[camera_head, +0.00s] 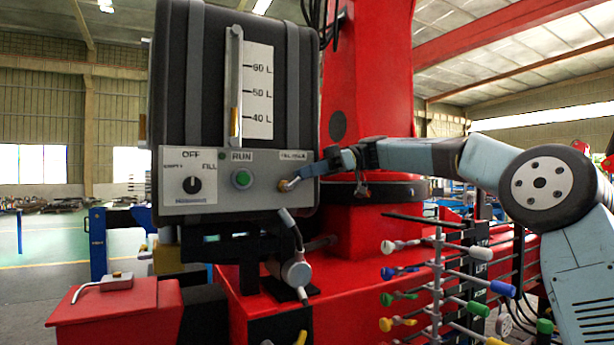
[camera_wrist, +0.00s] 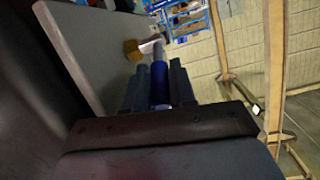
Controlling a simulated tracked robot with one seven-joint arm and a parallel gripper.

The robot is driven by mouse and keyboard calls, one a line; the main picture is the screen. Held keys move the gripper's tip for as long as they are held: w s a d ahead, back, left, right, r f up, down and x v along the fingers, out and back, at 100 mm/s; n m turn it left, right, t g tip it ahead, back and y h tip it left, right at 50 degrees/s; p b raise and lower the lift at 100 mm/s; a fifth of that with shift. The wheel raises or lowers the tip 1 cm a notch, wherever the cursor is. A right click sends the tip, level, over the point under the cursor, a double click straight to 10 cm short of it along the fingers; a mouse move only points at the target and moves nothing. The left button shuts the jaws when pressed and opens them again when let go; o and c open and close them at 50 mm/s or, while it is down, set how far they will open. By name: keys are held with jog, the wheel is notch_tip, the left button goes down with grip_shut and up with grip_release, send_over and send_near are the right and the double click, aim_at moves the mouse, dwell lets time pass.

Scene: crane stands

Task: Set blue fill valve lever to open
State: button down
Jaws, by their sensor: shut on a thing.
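The blue fill valve lever (camera_wrist: 159,84) sits between my two fingers in the wrist view. Its pale metal stem runs to a brass fitting (camera_wrist: 133,50) on a grey panel. In the head view the brass fitting (camera_head: 283,186) is at the right side of the control panel (camera_head: 215,192), below a small label that I cannot fully read. The lever's stem (camera_head: 291,183) rises from it to the right. My gripper (camera_head: 308,171) is shut on the lever's blue grip, reaching in from the right. The fingers hide most of the grip in the head view.
A dark tank (camera_head: 180,75) with a sight gauge marked 40 to 60 L stands above the panel. The panel has a black selector knob (camera_head: 193,185) and a green button (camera_head: 242,179). A rack of coloured levers (camera_head: 437,270) stands below my arm. A red column (camera_head: 370,80) is behind.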

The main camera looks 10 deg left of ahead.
jog(key=shift+a+f, duration=0.1)
dwell(0.3)
jog(key=c, duration=1.3)
grip_release()
jog(key=shift+a, duration=0.1)
jog(key=v, duration=1.4)
